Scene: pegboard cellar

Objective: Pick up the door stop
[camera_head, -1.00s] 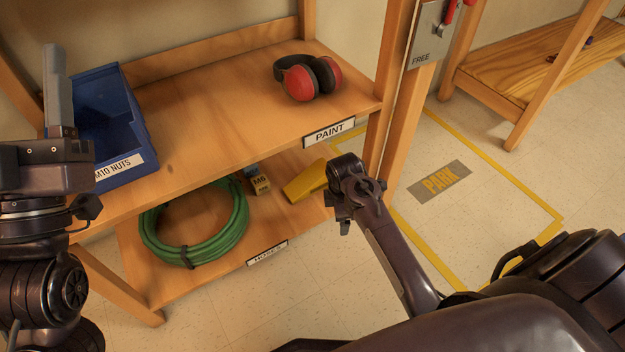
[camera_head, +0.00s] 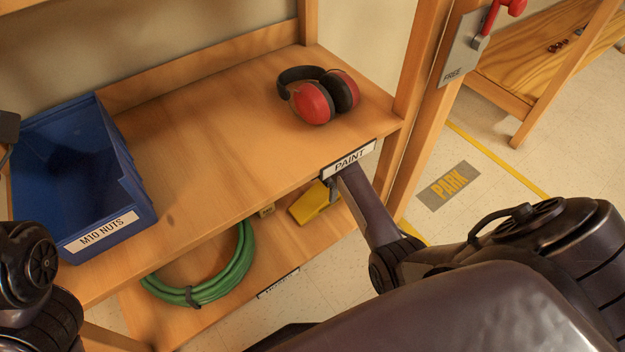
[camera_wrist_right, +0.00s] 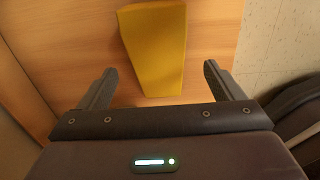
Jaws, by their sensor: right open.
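The door stop (camera_head: 312,204) is a yellow wedge on the lower shelf of the wooden rack, partly hidden by the upper shelf's edge in the head view. In the right wrist view the door stop (camera_wrist_right: 155,50) lies ahead, its near end between the fingertip lines. My right gripper (camera_wrist_right: 159,72) is open and empty, one finger on each side, with gaps to the wedge. In the head view my right forearm reaches under the upper shelf edge, which hides most of the gripper. Only a dark piece of my left arm's end shows at the left edge.
The upper shelf (camera_head: 215,145) overhangs the door stop and holds red earmuffs (camera_head: 318,97) and a blue M10 NUTS bin (camera_head: 75,180). A rack post (camera_head: 413,115) stands to the right.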

